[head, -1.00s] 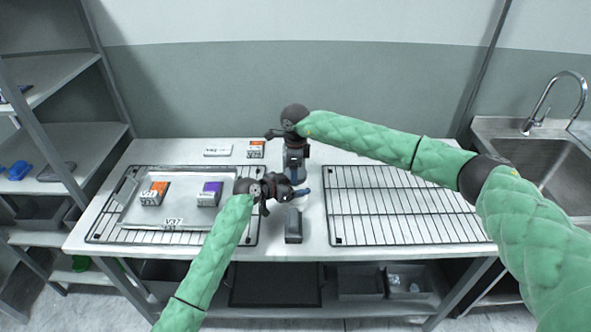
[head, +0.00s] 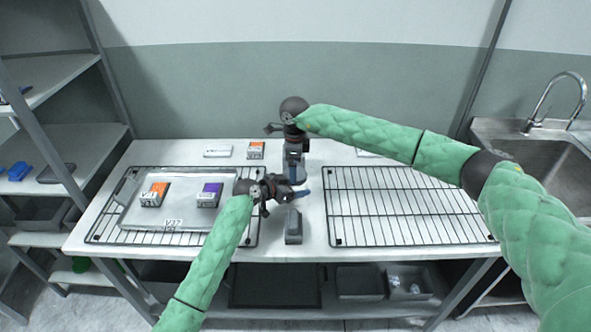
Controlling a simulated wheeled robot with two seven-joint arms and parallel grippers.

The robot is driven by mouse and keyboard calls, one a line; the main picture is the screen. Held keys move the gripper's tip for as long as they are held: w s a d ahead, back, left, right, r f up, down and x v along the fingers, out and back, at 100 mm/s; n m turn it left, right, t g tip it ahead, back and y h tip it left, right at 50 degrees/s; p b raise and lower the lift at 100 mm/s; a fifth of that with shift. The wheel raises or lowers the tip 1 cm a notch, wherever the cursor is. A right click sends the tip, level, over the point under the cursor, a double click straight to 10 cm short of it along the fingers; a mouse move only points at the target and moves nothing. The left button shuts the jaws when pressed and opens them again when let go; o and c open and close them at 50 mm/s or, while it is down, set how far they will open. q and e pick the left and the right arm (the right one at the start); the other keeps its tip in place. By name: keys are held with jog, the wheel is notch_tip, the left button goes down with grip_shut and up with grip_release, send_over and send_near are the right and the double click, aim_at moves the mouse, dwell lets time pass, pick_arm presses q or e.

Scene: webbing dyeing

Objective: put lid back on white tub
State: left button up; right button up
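I cannot make out the white tub or its lid; the two grippers cover the middle of the table. My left gripper (head: 298,193) reaches in level from the left, low over the table centre, with a blue-tipped finger at its end. My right gripper (head: 297,178) points down just behind it, below its dark wrist. The grippers overlap in this view, so whether either is open or holds something is hidden.
A metal tray (head: 137,217) with an orange box (head: 153,194) and a purple box (head: 209,195) lies on the left rack. The right wire rack (head: 400,205) is empty. A grey block (head: 293,227) stands in front. Another orange box (head: 255,150) and a white box (head: 217,151) stand behind.

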notch_tip(320, 180, up, 2)
jog(key=shift+c, duration=0.3)
jog(key=shift+n, duration=0.3)
jog(key=r, duration=0.1)
jog(key=w+r, duration=0.1)
jog(key=r, duration=0.1)
jog(key=shift+w+d+r, duration=0.15)
jog(key=shift+d+r, duration=0.1)
jog(key=shift+r, duration=0.15)
jog(key=n, duration=0.1)
jog(key=s+n, duration=0.1)
jog(key=shift+a+f+n, duration=0.15)
jog(key=shift+n, duration=0.25)
jog(key=shift+s+a+n, duration=0.1)
jog(key=shift+n, duration=1.1)
jog(key=shift+f, duration=0.1)
jog(key=shift+f, duration=3.9)
